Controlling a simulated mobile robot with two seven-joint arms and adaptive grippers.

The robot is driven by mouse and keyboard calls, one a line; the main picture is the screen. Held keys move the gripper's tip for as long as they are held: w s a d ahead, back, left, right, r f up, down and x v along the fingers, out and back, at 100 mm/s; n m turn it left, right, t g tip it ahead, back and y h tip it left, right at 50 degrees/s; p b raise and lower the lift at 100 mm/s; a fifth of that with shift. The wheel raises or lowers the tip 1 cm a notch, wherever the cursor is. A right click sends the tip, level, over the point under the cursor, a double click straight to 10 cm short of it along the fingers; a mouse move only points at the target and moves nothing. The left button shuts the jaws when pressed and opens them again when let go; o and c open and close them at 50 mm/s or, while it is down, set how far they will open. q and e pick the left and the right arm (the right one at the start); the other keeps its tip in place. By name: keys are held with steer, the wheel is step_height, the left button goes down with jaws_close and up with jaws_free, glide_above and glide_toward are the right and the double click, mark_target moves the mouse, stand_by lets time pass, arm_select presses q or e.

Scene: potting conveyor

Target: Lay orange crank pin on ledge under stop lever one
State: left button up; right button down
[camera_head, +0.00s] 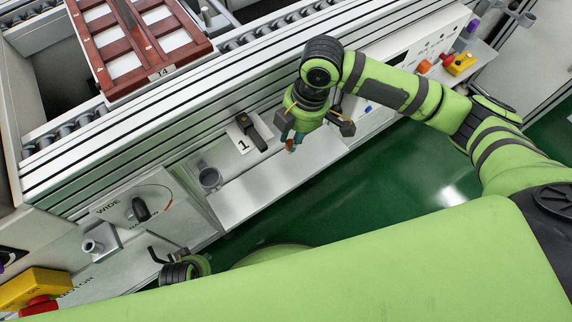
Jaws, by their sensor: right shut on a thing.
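Stop lever one (252,135) is a dark lever with a yellowish top on a white plate marked 1, on the conveyor's side. Below it runs a pale ledge (262,187), its visible stretch largely bare. My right gripper (293,138) is above the ledge, to the right of the lever, pointing down. It is shut on a small orange piece, the crank pin (291,146), mostly hidden by the fingers. I cannot tell whether the pin touches the ledge. My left gripper (172,268) shows only in part at the lower left, behind my green body; its jaws are unclear.
A grey cup-like holder (209,178) stands at the ledge's left end. A WIDE/NARROW dial (141,209) is further left. A yellow box with a red button (36,290) is at the lower left. A brown tray (113,51) marked T4 sits on the rollers.

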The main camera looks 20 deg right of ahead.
step_height(320, 180, down, 4)
steer(key=shift+r+b, duration=0.15)
steer(key=shift+b, duration=0.25)
step_height(320, 180, down, 3)
steer(key=shift+f+b, duration=0.2)
steer(key=shift+b, duration=0.35)
steer(key=shift+f, duration=0.3)
arm_select(q)
steer(key=r, duration=0.1)
steer(key=w+r, duration=0.1)
steer(key=r, duration=0.1)
steer(key=w+r, duration=0.1)
steer(key=r, duration=0.1)
steer(key=shift+w+d, duration=0.15)
steer(key=shift+w, duration=0.1)
arm_select(e)
steer(key=c, duration=1.1)
jaws_free()
steer(key=shift+f, duration=0.1)
steer(key=shift+c, duration=0.2)
